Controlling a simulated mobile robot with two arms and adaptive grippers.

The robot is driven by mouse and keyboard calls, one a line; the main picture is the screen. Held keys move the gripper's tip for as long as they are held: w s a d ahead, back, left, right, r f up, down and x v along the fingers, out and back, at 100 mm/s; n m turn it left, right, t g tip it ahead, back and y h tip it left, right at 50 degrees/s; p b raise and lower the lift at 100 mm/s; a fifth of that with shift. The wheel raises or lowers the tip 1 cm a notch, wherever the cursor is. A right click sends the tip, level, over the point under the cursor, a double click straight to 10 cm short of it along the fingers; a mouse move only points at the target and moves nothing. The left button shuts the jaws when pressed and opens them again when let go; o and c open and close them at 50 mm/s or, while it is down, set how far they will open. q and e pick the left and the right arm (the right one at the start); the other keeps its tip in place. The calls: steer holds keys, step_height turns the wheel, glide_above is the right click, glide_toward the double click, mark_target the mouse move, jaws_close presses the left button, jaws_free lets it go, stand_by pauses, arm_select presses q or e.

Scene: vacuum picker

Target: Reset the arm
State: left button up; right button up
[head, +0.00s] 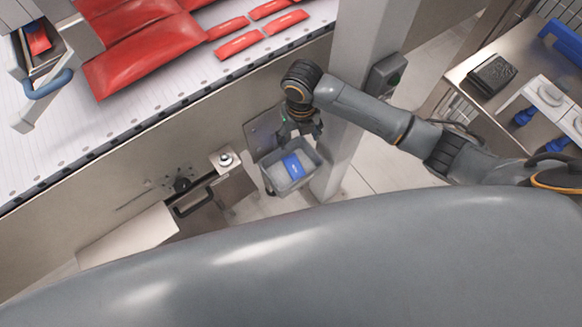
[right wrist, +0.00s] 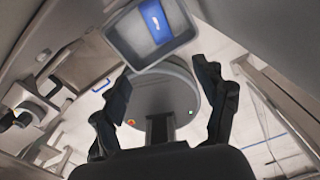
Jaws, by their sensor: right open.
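My right arm reaches in from the right in the head view. Its gripper (head: 303,128) points down just above the far edge of a small grey bin (head: 270,178). A blue packet (head: 293,165) lies in the bin and also shows in the right wrist view (right wrist: 157,22). My left gripper is not in view.
A conveyor (head: 180,90) with large and small red packs (head: 150,52) runs along the upper left. A grey post (head: 362,60) stands close behind my right arm. A metal table (head: 470,90) with a black item (head: 491,73) is at the right.

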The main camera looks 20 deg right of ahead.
steer(key=shift+r, duration=1.65)
